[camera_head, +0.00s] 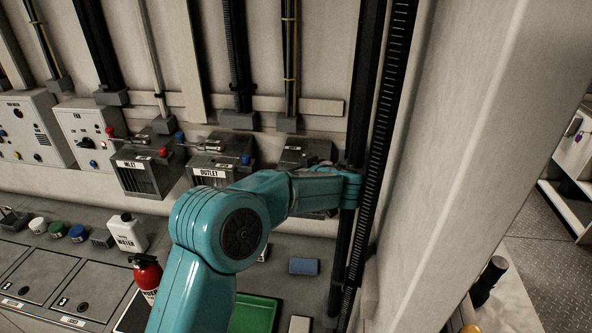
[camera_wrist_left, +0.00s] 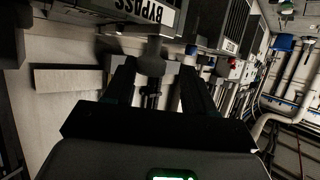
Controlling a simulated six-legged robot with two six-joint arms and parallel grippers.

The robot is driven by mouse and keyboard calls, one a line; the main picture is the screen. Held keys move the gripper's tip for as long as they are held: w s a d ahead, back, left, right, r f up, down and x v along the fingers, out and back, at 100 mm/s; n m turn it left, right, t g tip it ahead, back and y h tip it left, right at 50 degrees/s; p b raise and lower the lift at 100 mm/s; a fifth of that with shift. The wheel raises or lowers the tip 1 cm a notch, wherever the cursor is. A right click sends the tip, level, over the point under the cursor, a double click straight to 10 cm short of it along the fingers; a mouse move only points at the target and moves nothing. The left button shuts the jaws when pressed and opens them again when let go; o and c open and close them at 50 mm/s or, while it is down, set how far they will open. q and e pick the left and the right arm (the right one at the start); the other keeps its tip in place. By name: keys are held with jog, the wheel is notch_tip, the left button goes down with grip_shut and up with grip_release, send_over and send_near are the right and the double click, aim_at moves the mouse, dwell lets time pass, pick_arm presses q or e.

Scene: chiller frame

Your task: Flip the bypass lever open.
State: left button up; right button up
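The bypass box (camera_head: 306,150) is the right one of the dark boxes on the wall. My left arm covers its lower part in the head view. A dark rounded part, possibly the lever's end, shows between the fingertips. I cannot tell whether they touch it. In the head view the left fingers are hidden behind the arm. The lever's position is unclear. My right gripper is out of view.
The INLET box (camera_head: 148,172) and OUTLET box (camera_head: 212,168) stand to the left, with red and blue knobs. A white WATER jug (camera_head: 127,232), a red bottle (camera_head: 145,271), a green tray (camera_head: 255,314) and a blue block (camera_head: 304,266) are on the bench below. Dark vertical rails stand close to my left wrist.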

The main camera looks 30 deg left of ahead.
pick_arm(q)
notch_tip(320, 180, up, 20)
dwell(0.5)
jog(key=shift+s, duration=0.1)
dwell(0.5)
